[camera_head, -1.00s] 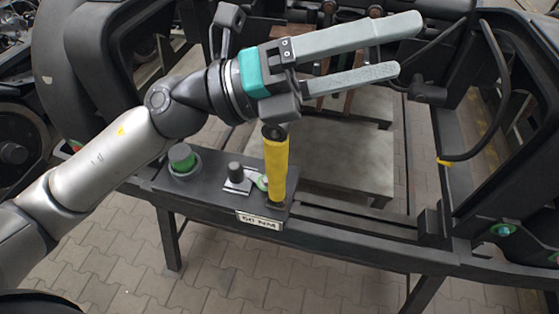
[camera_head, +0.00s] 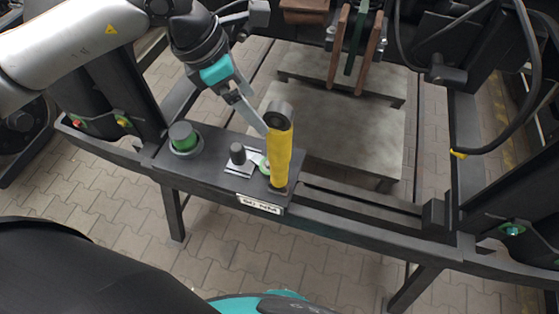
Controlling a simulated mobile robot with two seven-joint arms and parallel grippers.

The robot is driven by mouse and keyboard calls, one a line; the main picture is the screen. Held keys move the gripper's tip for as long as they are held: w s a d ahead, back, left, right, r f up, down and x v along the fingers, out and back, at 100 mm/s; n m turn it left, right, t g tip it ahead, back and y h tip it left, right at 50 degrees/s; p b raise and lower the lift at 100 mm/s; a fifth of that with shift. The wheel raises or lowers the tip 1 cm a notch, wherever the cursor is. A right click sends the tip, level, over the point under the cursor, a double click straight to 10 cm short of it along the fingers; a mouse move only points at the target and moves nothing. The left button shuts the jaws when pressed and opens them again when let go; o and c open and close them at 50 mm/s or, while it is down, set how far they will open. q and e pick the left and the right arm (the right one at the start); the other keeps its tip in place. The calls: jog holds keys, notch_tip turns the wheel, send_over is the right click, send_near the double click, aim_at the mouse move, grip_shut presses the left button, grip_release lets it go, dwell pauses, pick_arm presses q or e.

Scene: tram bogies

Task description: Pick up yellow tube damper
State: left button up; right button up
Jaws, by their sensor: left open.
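The yellow tube damper (camera_head: 279,152) stands upright, leaning slightly, on the dark bench plate beside the bogie frame. Its grey ring-shaped upper end points up and its lower end rests at the plate's right part. My left gripper (camera_head: 258,121), with a teal band, comes in from the upper left and points down at the damper's top. It is open. One grey finger reaches to just beside or behind the damper's upper end; the other finger is mostly hidden. I cannot tell whether the finger touches the damper. My right gripper is not in view.
A green button with a dark cap (camera_head: 184,138) and a small black knob (camera_head: 238,155) stand left of the damper. A white label (camera_head: 260,204) is on the front edge. A grey flat plate (camera_head: 345,130) lies behind. Black cables hang at the right.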

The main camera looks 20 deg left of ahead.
aim_at(270, 123)
pick_arm(q)
jog(key=x, duration=0.6)
jog(key=shift+d+r+p, duration=0.1)
jog(key=shift+p, duration=0.25)
jog(key=x, duration=0.1)
jog(key=p+x, duration=0.1)
jog(key=x, duration=0.2)
jog(key=shift+w+d, duration=0.1)
jog(key=shift+w, duration=0.2)
jog(key=shift+w+d+f, duration=0.1)
jog(key=shift+f, duration=0.4)
grip_shut()
jog(key=shift+w+r, duration=0.15)
jog(key=shift+r, duration=0.05)
